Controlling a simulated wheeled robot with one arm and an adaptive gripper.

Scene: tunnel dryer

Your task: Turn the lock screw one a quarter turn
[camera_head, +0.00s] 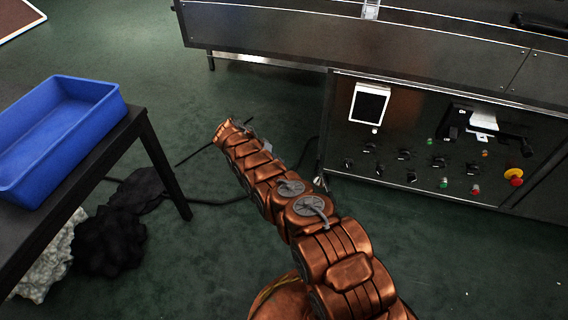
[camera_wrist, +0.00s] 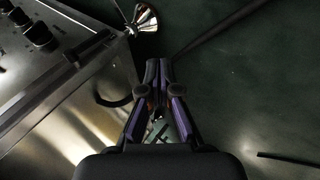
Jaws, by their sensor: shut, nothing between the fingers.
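My gripper (camera_wrist: 158,75) shows in the wrist view with its two fingers together, shut and empty. It points past the side of the metal dryer housing (camera_wrist: 75,115), above the green floor. In the head view my copper-coloured arm reaches up and left from the bottom, and the gripper itself cannot be made out. The dryer's control panel (camera_head: 345,150) is on the right, apart from my arm, with several black knobs (camera_head: 404,155). I cannot tell which part is lock screw one. Black knobs (camera_wrist: 40,36) also show at the upper left of the wrist view.
A blue bin (camera_head: 60,135) sits on a dark table (camera_head: 125,135) at the left. Black and white bundles (camera_head: 110,240) lie on the floor beside it. A yellow-and-red stop button (camera_head: 514,177) is on the panel's right.

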